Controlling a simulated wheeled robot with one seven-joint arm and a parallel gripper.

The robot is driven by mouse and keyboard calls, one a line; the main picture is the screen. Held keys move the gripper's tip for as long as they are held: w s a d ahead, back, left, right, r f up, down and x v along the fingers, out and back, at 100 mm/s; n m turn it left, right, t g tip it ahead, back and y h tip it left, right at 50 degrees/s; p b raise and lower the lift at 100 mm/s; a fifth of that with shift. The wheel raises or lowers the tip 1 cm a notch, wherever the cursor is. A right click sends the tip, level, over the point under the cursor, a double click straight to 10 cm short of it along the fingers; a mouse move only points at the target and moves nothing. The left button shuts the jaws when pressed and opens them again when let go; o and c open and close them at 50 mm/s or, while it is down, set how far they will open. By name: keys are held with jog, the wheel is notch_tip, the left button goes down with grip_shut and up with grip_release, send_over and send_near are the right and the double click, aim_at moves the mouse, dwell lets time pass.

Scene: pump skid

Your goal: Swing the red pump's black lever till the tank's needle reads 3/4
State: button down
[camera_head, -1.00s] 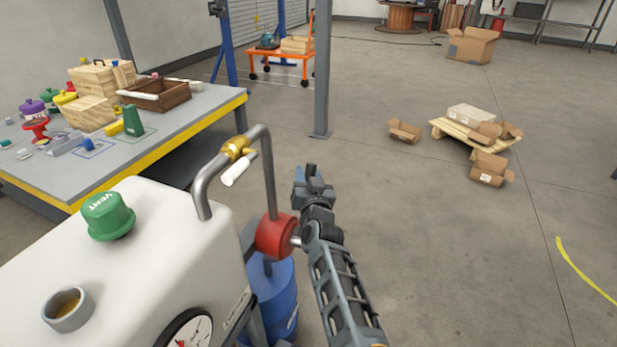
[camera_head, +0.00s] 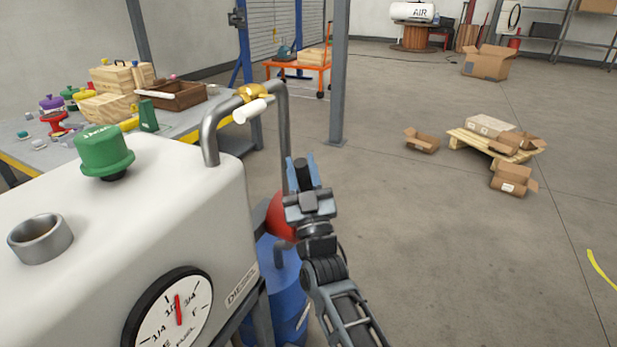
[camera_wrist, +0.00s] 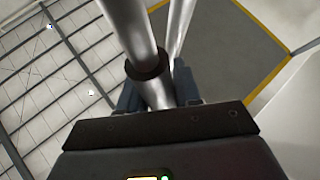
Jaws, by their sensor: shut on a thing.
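The white tank (camera_head: 190,200) fills the lower left of the head view. Its round gauge (camera_head: 150,325) is cut by the bottom edge. The red needle (camera_head: 178,308) points nearly straight up, between the 1/2 and 3/4 marks. The red pump (camera_head: 278,213) sits at the tank's right, partly behind my gripper (camera_head: 302,178). My gripper is shut on the black lever (camera_head: 301,172), whose dark end shows between the fingers. The wrist view shows a shiny metal rod (camera_wrist: 156,92) with a dark collar running down between the jaws; the lever's lower part is hidden in the head view.
A grey pipe with a brass valve (camera_head: 253,94) and white handle arches just left of my gripper. A blue drum (camera_head: 283,300) stands below the pump. A green cap (camera_head: 104,150) and an open filler neck (camera_head: 40,238) top the tank.

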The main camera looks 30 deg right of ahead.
jog(key=shift+s+a+f+n+t+y+b, duration=0.35)
jog(key=shift+s+a+n+t+y+b, duration=0.25)
jog(key=shift+n+b, duration=0.25)
jog(key=shift+w+a, duration=0.1)
jog(key=shift+a, duration=0.05)
jog(key=c, duration=0.9)
grip_release()
jog(key=shift+o, duration=0.2)
jog(key=v, duration=0.7)
jog(key=shift+s+f, duration=0.15)
jog(key=shift+s, duration=0.2)
